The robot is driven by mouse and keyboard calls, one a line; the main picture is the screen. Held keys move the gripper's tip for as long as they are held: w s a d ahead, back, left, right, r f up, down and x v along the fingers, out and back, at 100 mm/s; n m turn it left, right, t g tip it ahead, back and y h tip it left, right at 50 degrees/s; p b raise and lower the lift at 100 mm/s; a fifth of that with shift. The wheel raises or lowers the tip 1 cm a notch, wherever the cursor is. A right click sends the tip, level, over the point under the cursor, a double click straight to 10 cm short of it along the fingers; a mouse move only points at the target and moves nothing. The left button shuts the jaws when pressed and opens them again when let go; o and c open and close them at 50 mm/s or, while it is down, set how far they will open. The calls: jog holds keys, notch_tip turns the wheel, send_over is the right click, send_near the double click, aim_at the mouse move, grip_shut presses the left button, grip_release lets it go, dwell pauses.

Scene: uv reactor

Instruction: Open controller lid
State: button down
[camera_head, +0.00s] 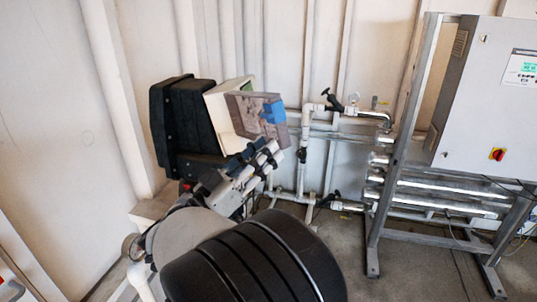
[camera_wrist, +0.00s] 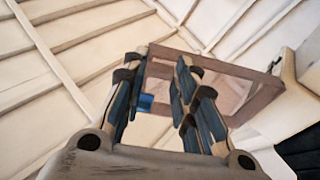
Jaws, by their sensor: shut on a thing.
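The controller is a cream box (camera_head: 215,103) mounted beside a black housing (camera_head: 180,125), left of centre in the head view. Its lid (camera_head: 243,112) has a brownish-grey frame, a see-through pane and a blue part (camera_head: 272,113). The lid stands out at an angle from the cream box. In the wrist view the lid (camera_wrist: 232,68) lies beyond and between my fingers, with the cream box (camera_wrist: 288,75) at the right. My gripper (camera_head: 270,150) is at the lid's lower edge, shut on it. The fingers (camera_wrist: 163,95) hide part of the lid; the exact contact is hidden.
White pipes with valves (camera_head: 302,155) run along the wall just right of the controller. A metal frame (camera_head: 376,200) carries a grey cabinet (camera_head: 475,90) and shiny tubes (camera_head: 435,200) at the right. Some bare floor shows in front of the frame.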

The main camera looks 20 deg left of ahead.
jog(key=shift+r, duration=0.25)
jog(key=c, duration=1.7)
grip_release()
jog(key=o, duration=0.4)
jog(key=shift+f, duration=0.15)
jog(key=v, duration=1.2)
